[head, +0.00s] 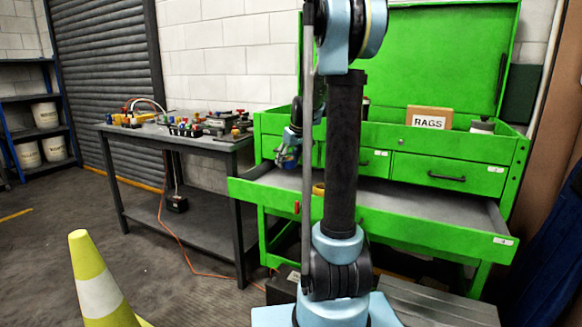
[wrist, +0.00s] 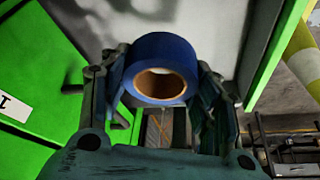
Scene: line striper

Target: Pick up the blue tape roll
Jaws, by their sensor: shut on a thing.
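The blue tape roll (wrist: 167,50) is between the two fingers of my gripper (wrist: 160,80) in the wrist view, with its brown core facing the camera. The fingers touch it on both sides, and my gripper is shut on it. In the head view my gripper (head: 290,148) is over the left part of the open green drawer. The roll shows there only as a small blue patch (head: 286,160) at the gripper's end. Whether it clears the drawer floor is hard to tell.
The pulled-out drawer (head: 400,196) of the green tool chest holds a small yellow item (head: 319,189), partly behind my arm. A RAGS box (head: 429,119) sits on the chest. A cluttered workbench (head: 190,140) stands left. A yellow cone (head: 95,285) is at front left.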

